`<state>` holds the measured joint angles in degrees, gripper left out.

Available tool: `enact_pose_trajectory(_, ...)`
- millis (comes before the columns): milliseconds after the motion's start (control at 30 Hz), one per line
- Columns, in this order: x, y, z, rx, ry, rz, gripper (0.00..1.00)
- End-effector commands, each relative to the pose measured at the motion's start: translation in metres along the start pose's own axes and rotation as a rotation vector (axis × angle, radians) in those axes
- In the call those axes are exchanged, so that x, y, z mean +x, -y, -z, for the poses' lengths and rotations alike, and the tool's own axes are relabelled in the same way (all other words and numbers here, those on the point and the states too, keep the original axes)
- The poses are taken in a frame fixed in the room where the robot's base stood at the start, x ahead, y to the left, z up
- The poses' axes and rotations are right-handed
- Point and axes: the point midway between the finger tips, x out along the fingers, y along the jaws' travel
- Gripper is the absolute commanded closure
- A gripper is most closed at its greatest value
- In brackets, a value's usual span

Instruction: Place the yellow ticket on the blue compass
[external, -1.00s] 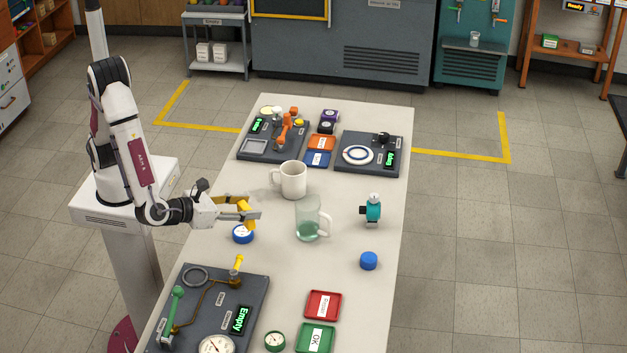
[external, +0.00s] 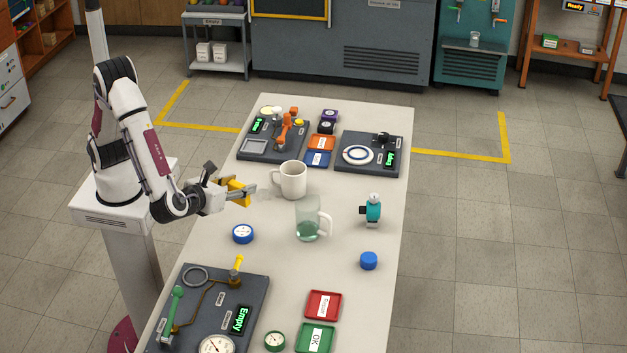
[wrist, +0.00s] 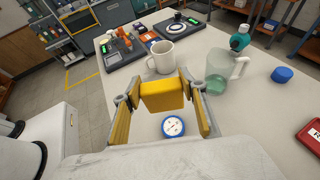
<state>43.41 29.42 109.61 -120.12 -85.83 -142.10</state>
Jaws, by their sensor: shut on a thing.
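The yellow ticket (external: 236,193), a thick yellow block, is held in my gripper (external: 246,191) above the table's left side. In the wrist view the ticket (wrist: 162,95) spans the gap between the two fingers (wrist: 162,103). The blue compass (external: 243,234), a round blue piece with a white face, lies on the table below and nearer the camera than the gripper. In the wrist view the compass (wrist: 173,127) shows face up just below the ticket, apart from it, with nothing on it.
A white mug (external: 292,180) stands just right of my gripper, and a glass mug (external: 308,219) stands further right. A blue cap (external: 369,261) and a teal device (external: 372,209) are at the right. A dark panel (external: 250,285) lies at the near left.

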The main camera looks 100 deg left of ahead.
Motion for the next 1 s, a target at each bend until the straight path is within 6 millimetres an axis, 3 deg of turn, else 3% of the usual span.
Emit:
enact_pose_trajectory(167,0.004,0.0,0.008,0.002,0.002,0.0,0.76)
enact_pose_trajectory(600,0.023,0.0,0.055,0.002,0.001,0.0,0.76)
enact_pose_trajectory(1000,0.024,0.0,0.058,0.001,0.0,0.001,0.76)
